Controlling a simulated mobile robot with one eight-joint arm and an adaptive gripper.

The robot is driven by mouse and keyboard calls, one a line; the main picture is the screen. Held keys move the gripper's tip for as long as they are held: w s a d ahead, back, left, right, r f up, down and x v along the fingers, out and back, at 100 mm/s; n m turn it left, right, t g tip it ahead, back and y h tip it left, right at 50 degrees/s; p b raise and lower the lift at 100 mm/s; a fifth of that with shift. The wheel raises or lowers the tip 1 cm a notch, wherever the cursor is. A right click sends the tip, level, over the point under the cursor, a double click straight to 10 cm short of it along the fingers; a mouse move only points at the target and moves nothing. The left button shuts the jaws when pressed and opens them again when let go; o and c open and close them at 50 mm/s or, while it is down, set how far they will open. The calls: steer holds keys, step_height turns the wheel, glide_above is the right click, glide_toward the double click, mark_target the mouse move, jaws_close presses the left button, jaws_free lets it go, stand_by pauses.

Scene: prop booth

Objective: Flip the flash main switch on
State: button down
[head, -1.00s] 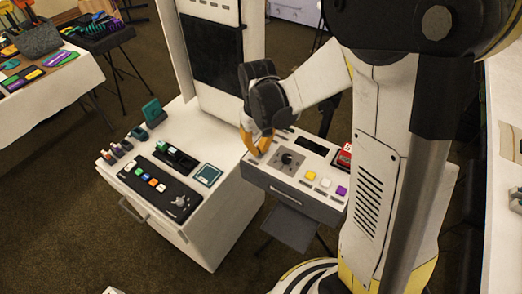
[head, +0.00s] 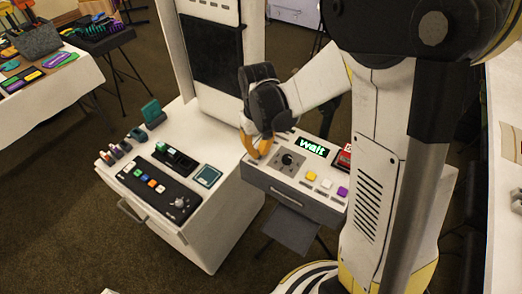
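The control console (head: 285,184) stands beside the white cabinet. Its display (head: 312,147) is lit and reads "wait" in green. A black knob or lever (head: 288,159) sits on a grey plate at its left. My gripper (head: 256,154) is at the console's back left corner, with its orange fingertips pointing down at the top surface. It hides that corner, and I cannot make out a main switch there. Whether the fingers touch anything or are closed is not clear. A red part with white marks (head: 343,158) is at the console's right, partly behind my arm.
Yellow (head: 311,176), white (head: 326,183) and purple (head: 342,191) buttons line the console's front. The white cabinet (head: 213,228) to the left carries a black button panel (head: 158,187) and small teal items. A table with tools is at the far left.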

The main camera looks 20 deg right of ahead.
steer(key=shift+r+p, duration=2.3)
steer(key=shift+r, duration=1.15)
